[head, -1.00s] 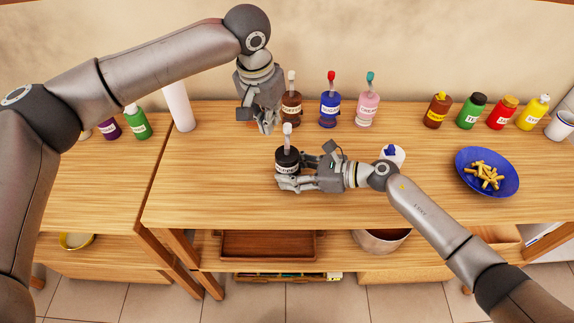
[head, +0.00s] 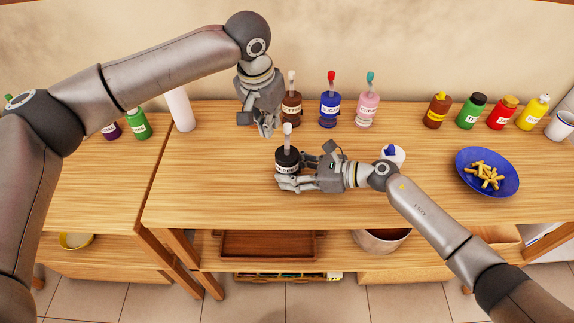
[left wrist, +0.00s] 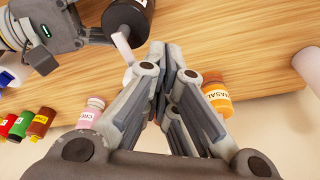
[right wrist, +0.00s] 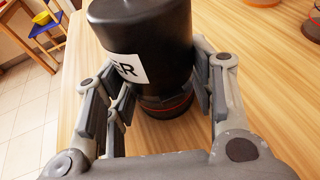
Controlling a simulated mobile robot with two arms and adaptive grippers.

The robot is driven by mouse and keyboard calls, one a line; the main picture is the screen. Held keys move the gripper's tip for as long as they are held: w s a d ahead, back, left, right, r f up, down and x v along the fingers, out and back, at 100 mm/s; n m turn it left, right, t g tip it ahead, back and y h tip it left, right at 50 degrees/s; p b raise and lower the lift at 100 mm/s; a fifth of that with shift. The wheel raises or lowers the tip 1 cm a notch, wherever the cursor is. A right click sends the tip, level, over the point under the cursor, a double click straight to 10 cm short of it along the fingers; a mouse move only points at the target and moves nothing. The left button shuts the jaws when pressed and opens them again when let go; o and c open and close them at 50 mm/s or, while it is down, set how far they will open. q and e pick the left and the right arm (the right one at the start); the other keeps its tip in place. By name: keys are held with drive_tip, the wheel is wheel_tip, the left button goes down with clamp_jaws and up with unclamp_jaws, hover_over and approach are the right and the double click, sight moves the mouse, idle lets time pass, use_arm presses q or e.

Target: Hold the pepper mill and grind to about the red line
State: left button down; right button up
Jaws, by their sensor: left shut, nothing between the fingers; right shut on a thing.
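The black pepper mill (head: 287,157) with a white label and a pale upright handle (head: 287,134) is at the left of the main table. My right gripper (head: 285,183) is shut around its body. In the right wrist view the mill (right wrist: 150,45) stands between the fingers, with a thin red line (right wrist: 172,110) near its lower end. My left gripper (head: 267,132) is shut and empty, just beside and left of the handle's top. In the left wrist view the handle (left wrist: 123,46) is close to the shut fingertips (left wrist: 163,47), seemingly apart from them.
Brown, blue and pink bottles with knobs stand behind the mill, the brown one (head: 291,108) close to my left gripper. Several condiment bottles, like the red one (head: 502,113), stand at back right. A blue bowl (head: 487,170) is at right. The table front is clear.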

use_arm(q)
drive_tip(key=shift+f, duration=1.35)
drive_tip(key=shift+w+d, duration=0.1)
drive_tip(key=shift+w, duration=0.05)
drive_tip(key=shift+w+d, duration=0.2)
drive_tip(key=shift+w+d, duration=0.1)
drive_tip(key=shift+w+d, duration=0.25)
drive_tip(key=shift+d, duration=0.15)
idle(0.5)
drive_tip(key=shift+w+d, duration=0.2)
drive_tip(key=shift+d, duration=0.05)
